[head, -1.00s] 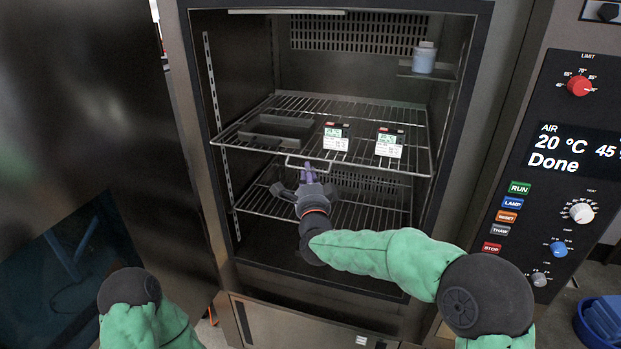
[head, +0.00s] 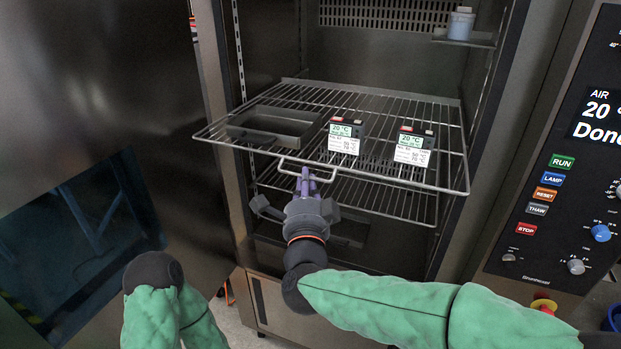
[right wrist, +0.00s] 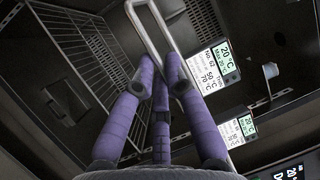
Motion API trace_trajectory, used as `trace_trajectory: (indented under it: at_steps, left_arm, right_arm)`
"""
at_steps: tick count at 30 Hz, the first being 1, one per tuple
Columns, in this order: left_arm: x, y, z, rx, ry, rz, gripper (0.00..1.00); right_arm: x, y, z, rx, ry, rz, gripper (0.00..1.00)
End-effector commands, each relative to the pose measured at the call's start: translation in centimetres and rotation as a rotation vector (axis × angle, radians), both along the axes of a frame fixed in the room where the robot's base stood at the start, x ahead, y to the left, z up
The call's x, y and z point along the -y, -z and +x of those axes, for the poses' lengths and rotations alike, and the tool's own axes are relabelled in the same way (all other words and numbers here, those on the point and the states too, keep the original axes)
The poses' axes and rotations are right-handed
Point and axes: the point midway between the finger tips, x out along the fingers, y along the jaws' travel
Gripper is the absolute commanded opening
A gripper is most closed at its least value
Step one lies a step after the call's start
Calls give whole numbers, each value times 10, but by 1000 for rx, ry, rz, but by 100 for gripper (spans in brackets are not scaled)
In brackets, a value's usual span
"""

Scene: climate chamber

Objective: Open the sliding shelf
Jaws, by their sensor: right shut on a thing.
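The sliding shelf (head: 390,170) is a wire rack in the chamber, pulled partly out past the front opening. Its wire handle (head: 309,166) sticks out at the middle of the front edge. My right gripper (head: 306,180) is shut on the handle, its purple fingers around the bar. In the right wrist view the fingers (right wrist: 160,85) close around the light handle bar (right wrist: 152,28). On the shelf are a dark tray (head: 236,131) at the left and two small display boxes, one in the middle (head: 344,138) and one at the right (head: 414,147). My left gripper is not in view.
A lower wire rack (head: 385,200) sits inside beneath the shelf. A small corner ledge (head: 462,38) holds a white-blue bottle (head: 460,22). The open door (head: 110,120) stands at the left. A control panel (head: 565,190) with buttons and knobs is at the right.

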Motion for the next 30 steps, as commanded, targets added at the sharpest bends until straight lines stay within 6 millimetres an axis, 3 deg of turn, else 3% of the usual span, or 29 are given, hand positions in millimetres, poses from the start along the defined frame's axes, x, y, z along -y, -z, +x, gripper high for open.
trace_trajectory:
  at_steps: [11, 12, 14, 15, 25, 30]
  left_arm:
    - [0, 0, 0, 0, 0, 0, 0]
    - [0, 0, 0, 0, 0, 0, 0]
    - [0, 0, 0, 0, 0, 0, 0]
    - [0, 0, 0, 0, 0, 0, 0]
    - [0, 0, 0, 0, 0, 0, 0]
    - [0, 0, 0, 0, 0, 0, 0]
  right_arm:
    - [-1, 2, -2, -4, -1, -1, 0]
    - [-1, 2, -2, -4, -1, -1, 19]
    - [-1, 2, -1, -4, -1, -1, 36]
    - [-1, 2, -1, -3, -1, -1, 38]
    - [-1, 1, -3, -1, -1, 0, 38]
    - [0, 3, -19, 0, -3, -2, 38]
